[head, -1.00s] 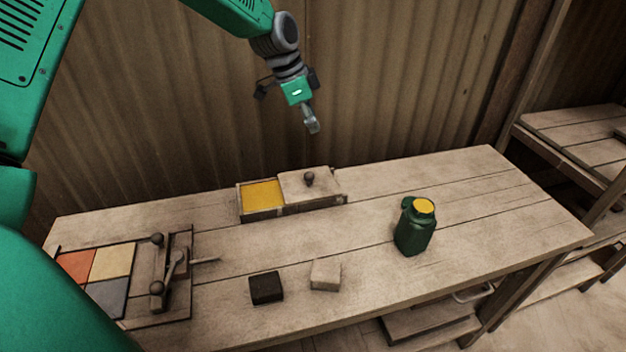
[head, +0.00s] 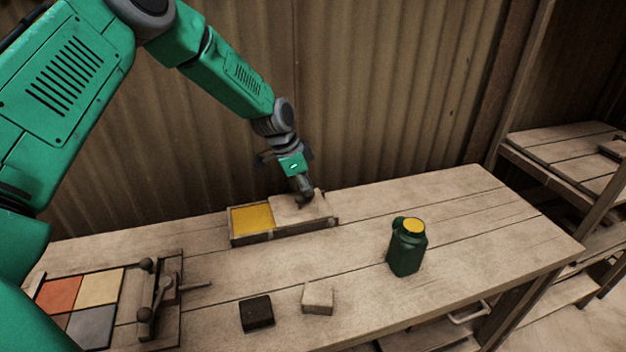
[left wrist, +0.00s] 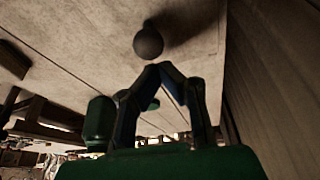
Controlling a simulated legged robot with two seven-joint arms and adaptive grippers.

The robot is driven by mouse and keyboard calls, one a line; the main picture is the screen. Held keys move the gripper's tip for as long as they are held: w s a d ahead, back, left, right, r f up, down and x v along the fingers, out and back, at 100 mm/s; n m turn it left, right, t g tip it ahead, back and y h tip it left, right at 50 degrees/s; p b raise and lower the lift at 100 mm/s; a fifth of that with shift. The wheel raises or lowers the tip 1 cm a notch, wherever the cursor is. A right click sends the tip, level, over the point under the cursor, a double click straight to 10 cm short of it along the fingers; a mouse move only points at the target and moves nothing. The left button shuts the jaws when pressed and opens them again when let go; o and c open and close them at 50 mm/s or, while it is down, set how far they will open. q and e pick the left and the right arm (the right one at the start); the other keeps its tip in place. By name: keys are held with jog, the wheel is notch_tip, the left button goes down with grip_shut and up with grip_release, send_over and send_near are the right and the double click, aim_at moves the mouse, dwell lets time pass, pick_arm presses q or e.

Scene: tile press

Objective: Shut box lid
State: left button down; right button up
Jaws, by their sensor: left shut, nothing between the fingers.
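The wooden box (head: 252,238) stands at the back of the bench, its left part open and showing a yellow inside (head: 252,217). Its sliding lid (head: 287,212) covers the right part. The lid's dark round knob (left wrist: 148,43) shows in the left wrist view, just beyond my fingertips; in the head view my gripper hides it. My left gripper (head: 304,192) points down at the lid beside the knob. Its fingers meet at the tips and hold nothing. I cannot tell whether they touch the knob. My right gripper is not in view.
A green canister (head: 405,250) with a yellow top stands at the right. A dark block (head: 256,312) and a pale block (head: 317,297) lie at the front. A lever press (head: 160,290) and coloured tiles (head: 97,287) are at the left. A corrugated wall is close behind the box.

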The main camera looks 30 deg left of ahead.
pick_arm(q)
jog(key=shift+s+d, duration=0.15)
jog(key=shift+d, duration=0.2)
jog(key=shift+a, duration=0.1)
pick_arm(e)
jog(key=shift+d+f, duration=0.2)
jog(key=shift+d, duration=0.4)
pick_arm(q)
jog(key=s+a+p, duration=0.2)
jog(key=s+a, duration=0.2)
jog(key=s+a+p, duration=0.2)
jog(key=s+a, duration=0.2)
jog(key=s, duration=0.1)
jog(key=shift+s+a, duration=0.1)
jog(key=shift+f, duration=0.15)
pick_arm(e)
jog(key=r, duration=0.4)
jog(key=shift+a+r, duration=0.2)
pick_arm(q)
jog(key=shift+s, duration=0.1)
